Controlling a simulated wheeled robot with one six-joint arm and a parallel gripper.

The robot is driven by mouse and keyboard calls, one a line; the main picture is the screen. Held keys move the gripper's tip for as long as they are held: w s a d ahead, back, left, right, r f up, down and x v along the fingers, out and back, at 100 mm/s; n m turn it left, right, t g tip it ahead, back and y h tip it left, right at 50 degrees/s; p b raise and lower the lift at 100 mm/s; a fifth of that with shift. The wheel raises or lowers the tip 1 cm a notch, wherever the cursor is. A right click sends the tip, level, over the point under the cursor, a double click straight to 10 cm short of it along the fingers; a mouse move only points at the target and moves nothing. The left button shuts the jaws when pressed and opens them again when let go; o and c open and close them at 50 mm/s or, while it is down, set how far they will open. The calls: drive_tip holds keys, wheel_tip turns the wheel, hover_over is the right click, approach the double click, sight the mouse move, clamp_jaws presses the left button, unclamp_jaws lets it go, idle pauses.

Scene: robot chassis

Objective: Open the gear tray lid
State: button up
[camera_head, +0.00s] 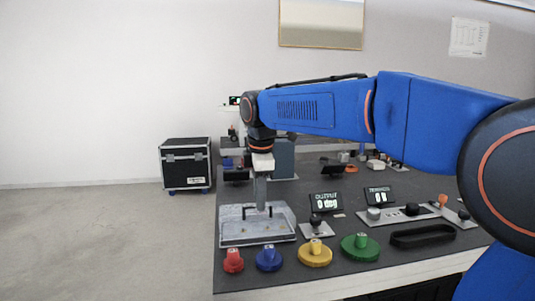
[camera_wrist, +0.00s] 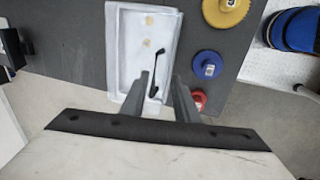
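The gear tray (camera_head: 228,239) is a shallow grey box at the near left of the dark table. It also shows in the wrist view as a pale rectangle (camera_wrist: 118,60). Its lid appears shut, though its edges are hard to make out. A thin black handle (camera_wrist: 155,72) stands on the lid. My gripper (camera_head: 262,206) points down over the tray. In the wrist view my gripper (camera_wrist: 160,78) is open, with the handle between its two fingers in the picture. I cannot tell whether the fingers touch the handle or how far above it they are.
Red (camera_head: 233,261), blue (camera_head: 268,259), yellow (camera_head: 315,253) and green (camera_head: 360,247) gears lie along the near table edge. Small displays (camera_head: 324,202) and a black belt-like loop (camera_head: 422,236) are to the right. A black case (camera_head: 186,165) stands on the floor at left.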

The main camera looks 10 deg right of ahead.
drive_tip(key=s+d+r, duration=0.1)
drive_tip(key=s+r, duration=0.3)
drive_tip(key=r, duration=0.9)
drive_tip(key=shift+d+r+m, duration=0.2)
drive_tip(key=shift+m, duration=0.2)
